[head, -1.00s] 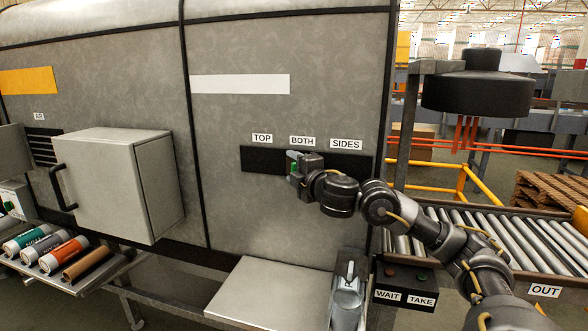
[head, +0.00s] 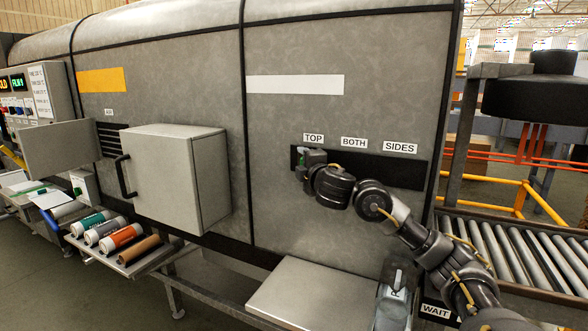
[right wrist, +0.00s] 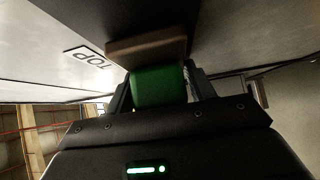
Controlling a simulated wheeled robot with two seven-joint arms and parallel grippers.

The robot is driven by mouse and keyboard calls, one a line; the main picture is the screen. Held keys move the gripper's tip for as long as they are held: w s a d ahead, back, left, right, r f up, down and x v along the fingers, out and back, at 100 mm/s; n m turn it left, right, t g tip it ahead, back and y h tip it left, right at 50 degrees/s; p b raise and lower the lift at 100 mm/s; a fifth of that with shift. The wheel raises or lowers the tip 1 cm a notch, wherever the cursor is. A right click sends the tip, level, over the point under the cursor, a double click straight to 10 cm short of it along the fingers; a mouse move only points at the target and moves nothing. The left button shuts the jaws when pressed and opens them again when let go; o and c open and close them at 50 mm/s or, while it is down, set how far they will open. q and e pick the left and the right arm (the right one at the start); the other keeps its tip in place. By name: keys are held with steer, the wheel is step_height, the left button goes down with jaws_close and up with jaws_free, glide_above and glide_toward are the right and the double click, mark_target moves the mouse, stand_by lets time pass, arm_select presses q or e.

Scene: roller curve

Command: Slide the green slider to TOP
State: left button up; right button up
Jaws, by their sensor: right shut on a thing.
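The green slider (right wrist: 158,88) sits between the two fingers of my right gripper (right wrist: 160,95) in the right wrist view, and the gripper is shut on it. In the head view my right gripper (head: 303,164) is at the left end of the black slider track (head: 395,172), below the TOP label (head: 313,138); only a little green shows there. The BOTH label (head: 354,143) and SIDES label (head: 400,148) are further right above the track. The TOP label also shows in the right wrist view (right wrist: 88,57). My left gripper is not in view.
A grey box with a black handle (head: 170,180) juts from the machine wall to the left. A light metal shelf (head: 310,297) is below the track. A roller conveyor (head: 520,250) is at the right. Several tubes (head: 103,230) lie on a tray at the lower left.

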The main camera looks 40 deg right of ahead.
steer(key=shift+r, duration=0.1)
steer(key=o, duration=1)
steer(key=shift+o, duration=1)
steer(key=shift+w+a, duration=0.1)
steer(key=shift+w, duration=0.2)
steer(key=shift+s, duration=0.35)
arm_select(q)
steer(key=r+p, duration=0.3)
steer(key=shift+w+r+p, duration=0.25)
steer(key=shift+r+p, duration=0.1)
arm_select(e)
steer(key=v, duration=1)
steer(key=shift+a, duration=0.2)
